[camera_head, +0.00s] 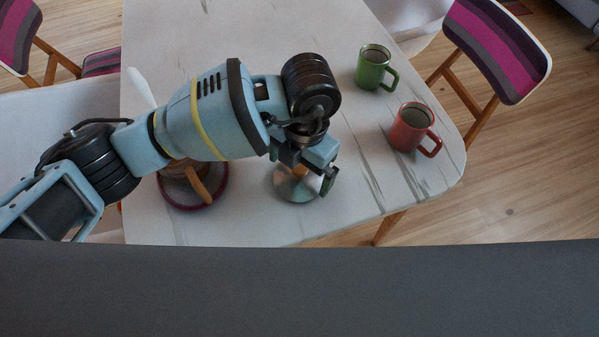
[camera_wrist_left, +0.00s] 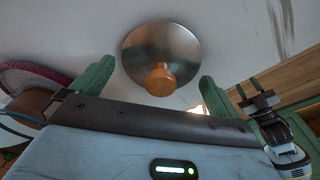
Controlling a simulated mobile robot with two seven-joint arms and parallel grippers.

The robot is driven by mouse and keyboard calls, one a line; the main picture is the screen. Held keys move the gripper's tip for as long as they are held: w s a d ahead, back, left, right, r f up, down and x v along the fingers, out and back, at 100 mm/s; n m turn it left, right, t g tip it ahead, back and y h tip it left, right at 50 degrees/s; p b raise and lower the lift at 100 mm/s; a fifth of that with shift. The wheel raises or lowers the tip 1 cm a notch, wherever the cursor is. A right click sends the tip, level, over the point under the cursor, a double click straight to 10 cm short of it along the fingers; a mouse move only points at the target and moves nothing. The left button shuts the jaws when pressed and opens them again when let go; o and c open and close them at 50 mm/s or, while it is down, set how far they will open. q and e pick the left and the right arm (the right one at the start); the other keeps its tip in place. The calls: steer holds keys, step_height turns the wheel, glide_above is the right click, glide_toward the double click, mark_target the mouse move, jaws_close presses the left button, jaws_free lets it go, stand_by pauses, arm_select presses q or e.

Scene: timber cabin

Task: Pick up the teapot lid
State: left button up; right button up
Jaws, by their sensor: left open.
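The teapot lid (camera_head: 293,190) is a round, shiny metal disc with a wooden knob, lying on the table near its front edge. In the left wrist view the lid (camera_wrist_left: 160,42) is ahead of the fingers, its knob (camera_wrist_left: 160,80) pointing toward me. My left gripper (camera_head: 306,174) is just above the lid, partly covering it in the head view. Its green fingers stand wide apart around the knob's line, with nothing between them that I can see gripped. My right arm (camera_wrist_left: 287,150) shows small at the right of the wrist view; its finger opening is unclear.
A green mug (camera_head: 371,73) and a red mug (camera_head: 407,132) stand to the right. The table (camera_head: 250,25) is clear at the back.

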arm_select(q)
steer(key=shift+f, duration=0.7)
steer(key=shift+a, duration=0.1)
steer(key=c, duration=0.7)
steer(key=shift+o, duration=0.2)
